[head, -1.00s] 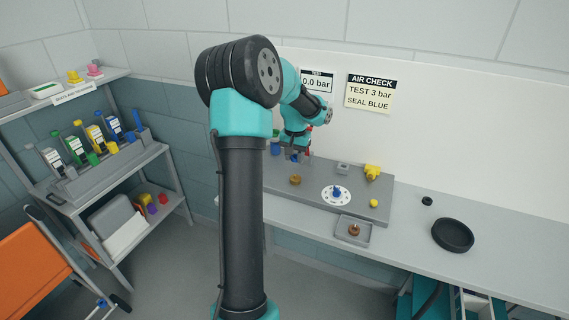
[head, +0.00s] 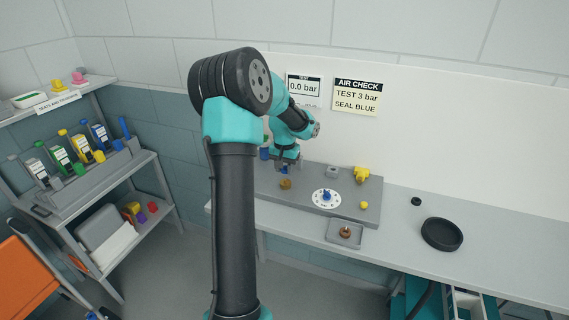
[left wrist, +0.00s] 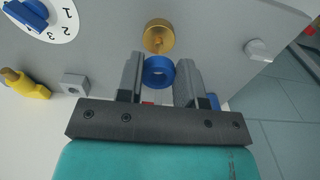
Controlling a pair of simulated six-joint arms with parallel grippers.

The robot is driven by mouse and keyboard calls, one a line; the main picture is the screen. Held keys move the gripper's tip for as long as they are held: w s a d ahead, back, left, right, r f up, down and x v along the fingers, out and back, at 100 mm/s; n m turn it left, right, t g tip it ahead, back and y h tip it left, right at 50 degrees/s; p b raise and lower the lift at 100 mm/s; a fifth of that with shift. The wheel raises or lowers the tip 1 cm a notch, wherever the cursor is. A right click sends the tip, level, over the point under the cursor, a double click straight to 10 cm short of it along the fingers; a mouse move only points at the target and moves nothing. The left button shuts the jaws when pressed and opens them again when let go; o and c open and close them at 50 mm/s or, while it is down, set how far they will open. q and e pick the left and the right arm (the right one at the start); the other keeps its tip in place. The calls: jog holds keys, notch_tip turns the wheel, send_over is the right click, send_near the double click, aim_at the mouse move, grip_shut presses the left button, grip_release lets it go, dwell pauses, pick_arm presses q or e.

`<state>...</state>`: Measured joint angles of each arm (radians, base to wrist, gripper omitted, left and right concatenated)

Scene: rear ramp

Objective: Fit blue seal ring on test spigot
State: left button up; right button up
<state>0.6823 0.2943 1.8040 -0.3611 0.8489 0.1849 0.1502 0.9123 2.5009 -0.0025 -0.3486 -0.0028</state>
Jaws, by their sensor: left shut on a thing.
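In the head view the left gripper (head: 284,163) is above and close to the brass spigot (head: 285,184). My right gripper is not in view.
A tray (head: 360,238) holds a brass piece. A black dish (head: 442,234) lies right. Coloured dispensers (head: 80,148) stand left.

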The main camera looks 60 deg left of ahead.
aim_at(284, 184)
pick_arm(q)
jog(key=shift+f, duration=1.25)
jog(key=shift+f, duration=1.25)
dwell(0.8)
jog(key=o, duration=1)
jog(key=shift+r, duration=0.1)
notch_tip(284, 184, up, 17)
jog(key=shift+r, duration=0.1)
jog(key=shift+d, duration=0.1)
dwell(0.7)
